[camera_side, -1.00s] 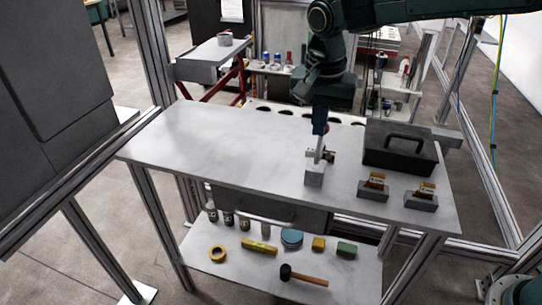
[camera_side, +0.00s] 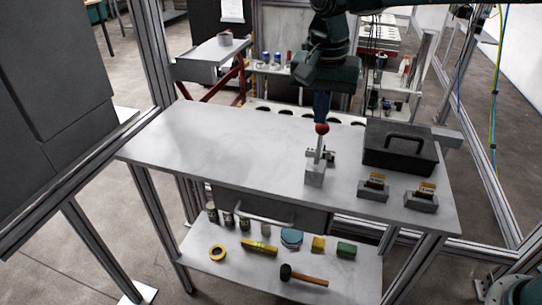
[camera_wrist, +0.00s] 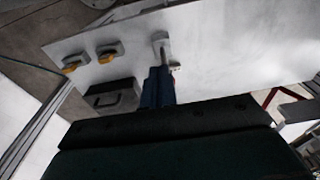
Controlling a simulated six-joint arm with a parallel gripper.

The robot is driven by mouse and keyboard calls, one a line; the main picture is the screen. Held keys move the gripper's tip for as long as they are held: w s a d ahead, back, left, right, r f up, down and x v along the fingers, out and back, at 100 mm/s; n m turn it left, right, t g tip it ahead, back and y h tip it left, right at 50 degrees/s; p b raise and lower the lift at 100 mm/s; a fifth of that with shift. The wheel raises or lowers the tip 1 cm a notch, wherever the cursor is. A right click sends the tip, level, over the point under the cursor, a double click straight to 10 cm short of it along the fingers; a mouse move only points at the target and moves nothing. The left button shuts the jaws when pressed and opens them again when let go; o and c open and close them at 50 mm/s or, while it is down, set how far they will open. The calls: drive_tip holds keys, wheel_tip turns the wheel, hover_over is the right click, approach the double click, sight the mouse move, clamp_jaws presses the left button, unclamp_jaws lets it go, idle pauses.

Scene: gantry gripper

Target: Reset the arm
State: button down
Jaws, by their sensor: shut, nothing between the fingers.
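A lever with a red ball knob (camera_side: 322,128) stands near the front of the grey table (camera_side: 215,150), its shaft rising from a small light block (camera_side: 315,178). The shaft leans only slightly. My gripper (camera_side: 321,117) points down just above the knob, its blue fingers shut and empty. From the side view I cannot tell how large the gap to the knob is. In the wrist view my fingers (camera_wrist: 158,80) point towards the pale block and shaft (camera_wrist: 161,42); the knob is hidden behind them there.
A dark toolbox (camera_side: 400,147) stands right of the lever. Two small grey holders with orange-yellow pieces (camera_side: 373,188) (camera_side: 422,198) sit at the front right. The table's left half is clear. A lower shelf (camera_side: 210,268) carries tape, a mallet and other items.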

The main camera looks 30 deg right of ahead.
drive_tip(key=s+d+r+n+t, duration=0.1)
drive_tip(key=s+d+r+n, duration=0.15)
drive_tip(key=s+d, duration=0.35)
drive_tip(key=s+d+r+n+t, duration=0.1)
drive_tip(key=s+d+r+n, duration=0.1)
drive_tip(key=s+d+r, duration=0.3)
drive_tip(key=s+d+f+n+t, duration=0.1)
drive_tip(key=s+d+f+n, duration=0.1)
drive_tip(key=s, duration=0.6)
drive_tip(key=s+d+f+n+t, duration=0.1)
drive_tip(key=s+d+f+n, duration=0.1)
drive_tip(key=s, duration=0.6)
drive_tip(key=shift+s+d+f+t+y, duration=0.25)
drive_tip(key=shift+d+f+t+y, duration=0.25)
drive_tip(key=shift+d, duration=0.45)
drive_tip(key=shift+f+n, duration=0.1)
drive_tip(key=shift+n, duration=0.15)
